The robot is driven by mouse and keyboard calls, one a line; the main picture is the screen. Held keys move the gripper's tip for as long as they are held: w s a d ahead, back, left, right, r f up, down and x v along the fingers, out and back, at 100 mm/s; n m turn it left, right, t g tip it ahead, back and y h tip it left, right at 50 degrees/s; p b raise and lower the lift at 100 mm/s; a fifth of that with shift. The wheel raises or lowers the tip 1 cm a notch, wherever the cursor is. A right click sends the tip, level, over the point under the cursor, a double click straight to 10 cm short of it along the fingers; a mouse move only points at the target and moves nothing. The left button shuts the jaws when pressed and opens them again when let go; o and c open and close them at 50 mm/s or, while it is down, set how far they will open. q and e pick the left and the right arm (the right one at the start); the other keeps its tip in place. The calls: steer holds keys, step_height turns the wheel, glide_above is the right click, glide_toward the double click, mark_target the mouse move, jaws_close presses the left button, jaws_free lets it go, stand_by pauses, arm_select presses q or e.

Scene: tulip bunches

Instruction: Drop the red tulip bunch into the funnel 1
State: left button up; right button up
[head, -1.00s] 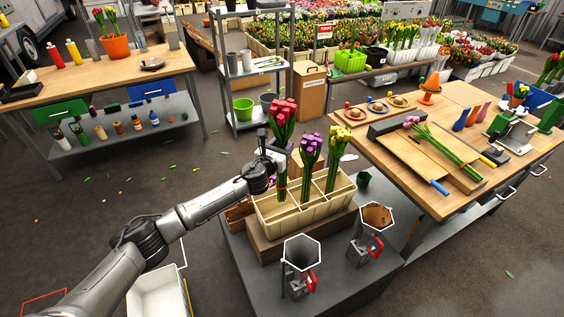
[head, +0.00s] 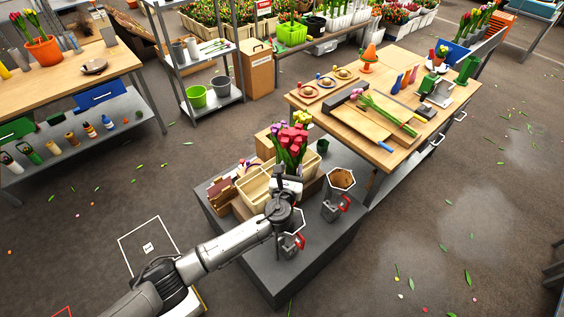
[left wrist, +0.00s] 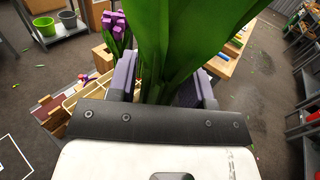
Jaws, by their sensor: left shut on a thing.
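My left gripper (head: 287,180) is shut on the red tulip bunch (head: 288,147) and holds it upright, in front of the cream compartment crate (head: 254,187). In the left wrist view the bunch's green leaves (left wrist: 190,40) rise between the fingers (left wrist: 163,90). One grey funnel (head: 290,246) with a red handle stands at the front of the low grey stand, mostly hidden by my arm. The other funnel (head: 342,182) stands to the right, its hexagonal mouth clear. I cannot read which one is number 1. My right gripper is not in view.
The yellow (head: 303,118) and purple tulips (left wrist: 113,22) are behind the red bunch. The wooden workbench (head: 330,112) with a tray and tools stands at the back right.

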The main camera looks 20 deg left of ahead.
arm_select(q)
steer(key=shift+d+r, duration=0.1)
stand_by(0.3)
step_height(320, 180, down, 23)
steer(key=b, duration=1.8)
steer(key=shift+r, duration=0.15)
steer(key=shift+f+b, duration=2.2)
steer(key=shift+f, duration=0.15)
